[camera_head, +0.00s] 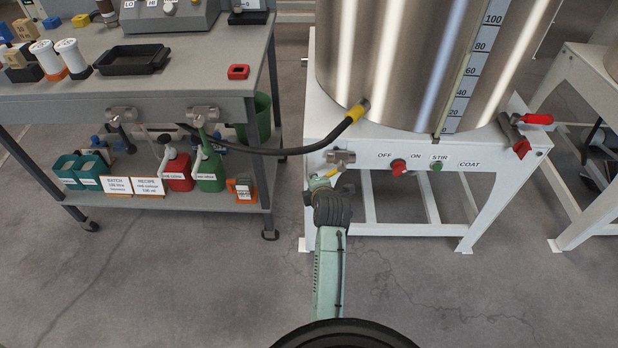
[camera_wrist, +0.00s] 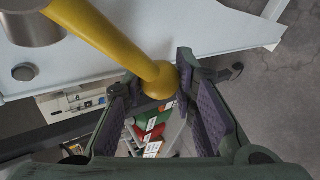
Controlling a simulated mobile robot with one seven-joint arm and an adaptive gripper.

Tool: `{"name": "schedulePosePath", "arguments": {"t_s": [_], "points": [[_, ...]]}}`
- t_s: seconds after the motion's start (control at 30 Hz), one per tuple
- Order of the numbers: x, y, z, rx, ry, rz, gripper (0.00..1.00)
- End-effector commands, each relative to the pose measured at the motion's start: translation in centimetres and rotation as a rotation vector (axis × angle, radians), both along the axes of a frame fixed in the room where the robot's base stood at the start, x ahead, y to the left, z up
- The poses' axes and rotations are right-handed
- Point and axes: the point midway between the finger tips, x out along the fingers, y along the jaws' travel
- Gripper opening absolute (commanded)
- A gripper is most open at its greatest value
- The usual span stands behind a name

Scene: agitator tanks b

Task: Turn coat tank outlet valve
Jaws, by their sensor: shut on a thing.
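The coat tank (camera_head: 400,60) is a large steel cylinder with a level scale on its front, standing on a white frame. A metal valve body (camera_head: 341,157) sits at the frame's left front, and its yellow lever (camera_head: 332,173) points down and left. In the wrist view the yellow lever (camera_wrist: 115,38) runs from the metal body (camera_wrist: 32,25) to a round ball end. My gripper (camera_wrist: 158,78) is shut on the lever at its ball end, with a finger on each side. In the head view my wrist hides most of the gripper.
A red-handled fitting (camera_head: 535,119) is at the frame's right. A red knob (camera_head: 398,166) and a green button (camera_head: 437,166) sit on the frame's front. A black hose (camera_head: 290,151) runs from the tank towards the workbench (camera_head: 180,90). The floor in front is clear.

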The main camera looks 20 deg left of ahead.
Motion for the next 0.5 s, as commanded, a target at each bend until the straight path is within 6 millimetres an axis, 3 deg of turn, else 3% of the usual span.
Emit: {"name": "schedulePosePath", "arguments": {"t_s": [0.5], "points": [[1.4,-4.2,-1.8,-0.453,-0.138,-0.008,0.00]]}}
